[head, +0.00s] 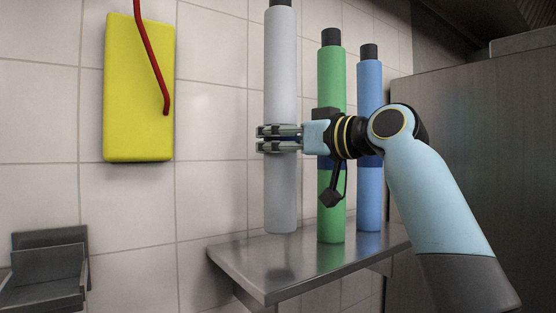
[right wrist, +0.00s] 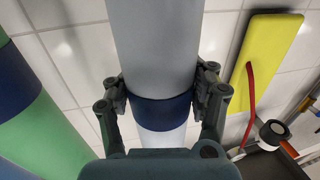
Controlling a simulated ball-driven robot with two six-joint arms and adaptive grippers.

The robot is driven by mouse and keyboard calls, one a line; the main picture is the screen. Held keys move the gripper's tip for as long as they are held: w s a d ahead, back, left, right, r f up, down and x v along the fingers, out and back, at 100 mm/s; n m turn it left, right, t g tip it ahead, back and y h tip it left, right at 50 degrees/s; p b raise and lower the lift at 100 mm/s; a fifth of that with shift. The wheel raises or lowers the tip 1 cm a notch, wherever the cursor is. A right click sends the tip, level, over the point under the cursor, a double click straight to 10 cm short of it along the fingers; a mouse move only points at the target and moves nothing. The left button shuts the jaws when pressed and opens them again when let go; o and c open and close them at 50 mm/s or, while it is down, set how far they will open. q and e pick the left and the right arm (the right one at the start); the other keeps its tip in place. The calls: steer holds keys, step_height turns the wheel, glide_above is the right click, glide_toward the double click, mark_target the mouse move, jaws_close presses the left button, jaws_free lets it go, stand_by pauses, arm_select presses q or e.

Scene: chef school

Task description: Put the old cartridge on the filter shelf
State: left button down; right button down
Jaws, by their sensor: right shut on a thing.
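The grey cylindrical cartridge (head: 281,70) has a dark cap and a dark blue band. My right gripper (head: 272,139) is shut around it at mid-height and holds it upright. In the right wrist view the two fingers of my right gripper (right wrist: 163,98) press on either side of the grey cartridge (right wrist: 155,40) at its blue band. In the head view its lower end is at or just above the left part of the metal shelf (head: 270,268); I cannot tell if it touches. A green cartridge (head: 331,80) and a blue cartridge (head: 369,100) stand upright on the shelf. My left gripper is not seen.
A yellow panel (head: 139,90) with a red hose (head: 152,60) hangs on the tiled wall at the left. A metal bracket (head: 50,270) is at the lower left. A large metal cabinet (head: 480,150) stands at the right. The green cartridge is close behind my right gripper.

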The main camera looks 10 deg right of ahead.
step_height(320, 180, down, 4)
steer(key=shift+r+p, duration=0.25)
steer(key=shift+p, duration=0.2)
steer(key=shift+f, duration=0.1)
steer(key=shift+f, duration=0.2)
steer(key=shift+c, duration=1.9)
jaws_free()
steer(key=shift+f, duration=0.1)
steer(key=shift+r, duration=0.25)
steer(key=b, duration=0.4)
glide_toward(278, 161)
steer(key=shift+w+d+f, duration=0.15)
steer(key=shift+w+d, duration=0.65)
steer(key=shift+d, duration=0.15)
